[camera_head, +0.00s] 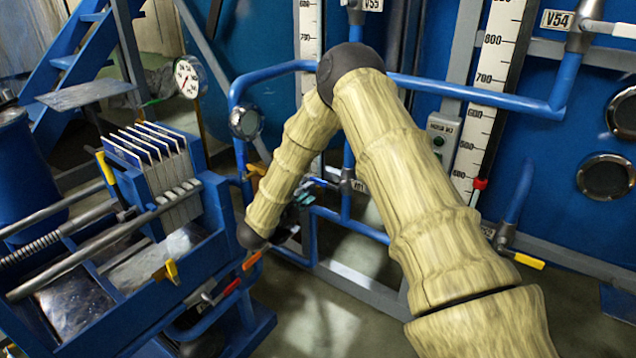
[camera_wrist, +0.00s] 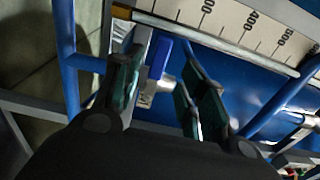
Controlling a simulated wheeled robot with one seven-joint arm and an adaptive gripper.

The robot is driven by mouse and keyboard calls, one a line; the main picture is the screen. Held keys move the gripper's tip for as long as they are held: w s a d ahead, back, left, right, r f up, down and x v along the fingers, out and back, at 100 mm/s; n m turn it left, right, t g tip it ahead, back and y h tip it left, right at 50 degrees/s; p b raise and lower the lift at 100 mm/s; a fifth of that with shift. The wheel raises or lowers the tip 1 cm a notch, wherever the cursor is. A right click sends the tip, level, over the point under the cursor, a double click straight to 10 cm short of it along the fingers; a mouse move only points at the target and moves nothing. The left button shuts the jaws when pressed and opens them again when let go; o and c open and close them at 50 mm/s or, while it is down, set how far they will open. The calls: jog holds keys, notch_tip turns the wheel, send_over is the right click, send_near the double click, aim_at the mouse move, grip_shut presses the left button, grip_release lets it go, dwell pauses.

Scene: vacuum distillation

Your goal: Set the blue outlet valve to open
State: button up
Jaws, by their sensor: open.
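A blue valve handle (camera_head: 318,182) shows in the head view beside a pipe fitting with a white tag, just right of my forearm. In the wrist view a blue handle-like piece (camera_wrist: 160,54) lies beyond and between my fingers, with a pale metal fitting (camera_wrist: 164,84) below it. I cannot tell for sure that it is the same valve. My gripper (camera_wrist: 160,92) is open, its two green-padded fingers apart with nothing held. In the head view my gripper (camera_head: 292,212) is mostly hidden behind my forearm, close to the blue handle.
Blue pipes (camera_head: 345,140) run around the work spot. A white level scale (camera_wrist: 250,30) stands close beyond the fingers. A yellow-handled valve (camera_head: 529,261) is at the right. A blue filter press (camera_head: 160,180) stands at the left. Bare floor (camera_head: 330,320) shows below.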

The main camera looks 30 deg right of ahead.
aim_at(317, 183)
jog(key=b+x, duration=0.1)
jog(key=x, duration=0.6)
jog(key=shift+w+d, duration=0.1)
jog(key=shift+d, duration=0.2)
grip_shut()
